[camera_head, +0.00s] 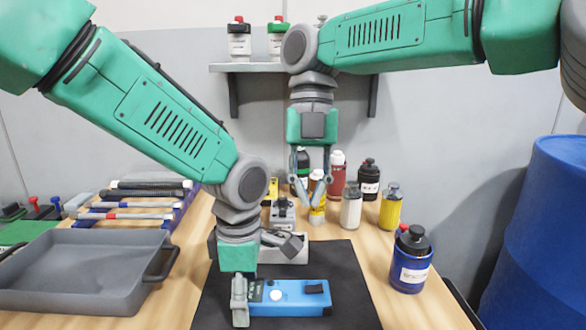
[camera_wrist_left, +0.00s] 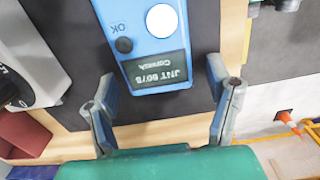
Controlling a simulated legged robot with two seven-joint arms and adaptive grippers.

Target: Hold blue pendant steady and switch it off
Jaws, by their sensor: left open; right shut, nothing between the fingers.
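The blue pendant (camera_head: 295,303) lies flat on a black mat (camera_head: 345,265) in the head view. It has a white round button (camera_head: 275,295) and a black patch at its right end. In the left wrist view the pendant (camera_wrist_left: 150,75) shows a dark round button marked OK, the white button and a dark label. My left gripper (camera_head: 240,300) is at the pendant's left end. Its open fingers (camera_wrist_left: 160,95) flank the line of that end; contact cannot be told. My right gripper (camera_head: 313,198) is shut and empty, pointing down above the back of the table, away from the pendant.
A grey tray (camera_head: 80,270) stands at left, with a rack of tools (camera_head: 135,205) behind it. A blue bottle (camera_head: 411,262) stands right of the mat, and several bottles stand behind. A grey device (camera_head: 283,250) lies behind the pendant. A blue barrel (camera_head: 540,235) is far right.

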